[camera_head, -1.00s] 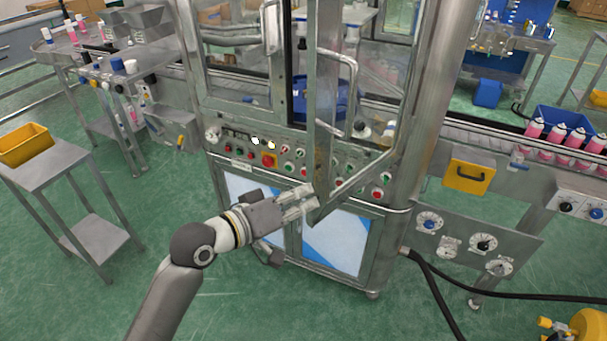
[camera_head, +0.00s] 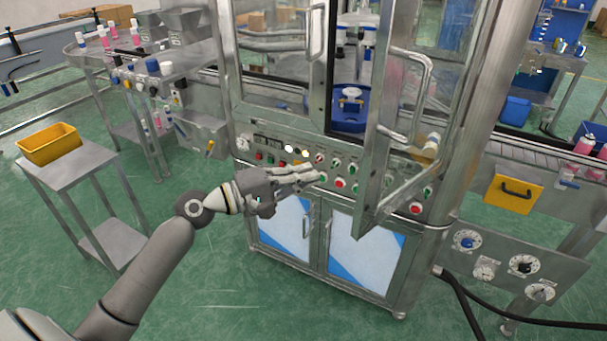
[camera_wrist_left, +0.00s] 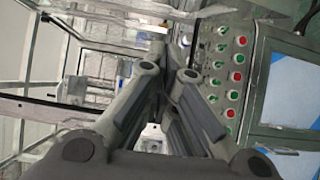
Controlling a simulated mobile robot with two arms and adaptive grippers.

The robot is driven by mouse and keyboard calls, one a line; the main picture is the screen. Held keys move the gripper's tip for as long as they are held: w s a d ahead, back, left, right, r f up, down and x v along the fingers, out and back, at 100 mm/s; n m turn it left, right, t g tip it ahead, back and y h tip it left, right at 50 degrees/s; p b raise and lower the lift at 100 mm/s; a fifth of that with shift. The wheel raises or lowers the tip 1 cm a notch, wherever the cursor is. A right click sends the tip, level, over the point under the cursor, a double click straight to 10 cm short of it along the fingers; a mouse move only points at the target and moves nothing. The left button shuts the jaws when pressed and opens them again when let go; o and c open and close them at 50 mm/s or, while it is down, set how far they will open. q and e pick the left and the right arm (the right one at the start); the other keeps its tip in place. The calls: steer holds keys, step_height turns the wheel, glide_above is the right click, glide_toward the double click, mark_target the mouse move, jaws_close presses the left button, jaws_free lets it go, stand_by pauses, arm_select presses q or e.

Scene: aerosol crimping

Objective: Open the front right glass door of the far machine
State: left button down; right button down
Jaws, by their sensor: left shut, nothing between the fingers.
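The front right glass door (camera_head: 372,185) of the machine stands swung outward, its lower corner hanging in front of the lower cabinet. Its bar handle (camera_head: 427,80) shows on the door's frame, with no gripper on it. Behind it the right opening shows a blue round fixture (camera_head: 350,118). The front left glass door (camera_head: 270,75) is closed. My left gripper (camera_head: 318,177) is shut and empty, left of the open door and in front of the button panel. In the left wrist view its fingers (camera_wrist_left: 168,75) are together. My right gripper is not in view.
The button panel (camera_head: 262,157) runs beneath the doors; its buttons also show in the left wrist view (camera_wrist_left: 238,75). A steel side table (camera_head: 85,165) with a yellow bin (camera_head: 48,143) stands at left. A conveyor with pink cans (camera_head: 583,146) is at right. Green floor is clear in front.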

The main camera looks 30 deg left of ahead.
arm_select(q)
steer(key=w+d+p, duration=0.4)
steer(key=d, duration=0.3)
steer(key=shift+d+p, duration=0.35)
steer(key=shift+d, duration=0.05)
